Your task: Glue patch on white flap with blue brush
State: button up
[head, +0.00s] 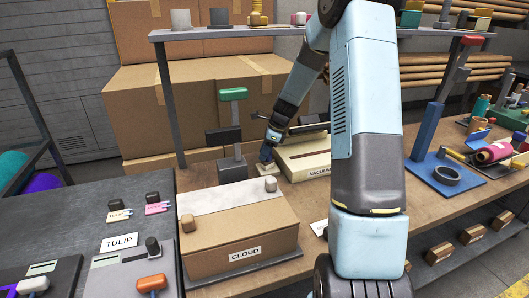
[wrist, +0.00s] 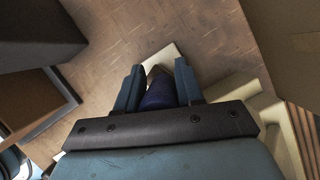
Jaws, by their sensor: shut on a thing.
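My gripper (head: 266,147) is in the middle of the bench, behind the cardboard box labelled CLOUD. In the wrist view its two fingers (wrist: 157,76) are closed on a dark blue brush (wrist: 160,94), with a brownish end pointing away from me. The brush is just above or touching a small cream pad (wrist: 167,57), which also shows in the head view (head: 265,170); I cannot tell which. The white flap (head: 228,197) lies across the top of the CLOUD box (head: 225,240), nearer than my gripper. I cannot make out any glue on it.
A cream VACUUM box (head: 303,160) stands right of my gripper. A dark stand with a green top (head: 232,95) is to its left. A shelf (head: 230,32) spans behind. My arm hides part of the bench.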

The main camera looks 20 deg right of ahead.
dwell(0.6)
jog(key=shift+r, duration=2.95)
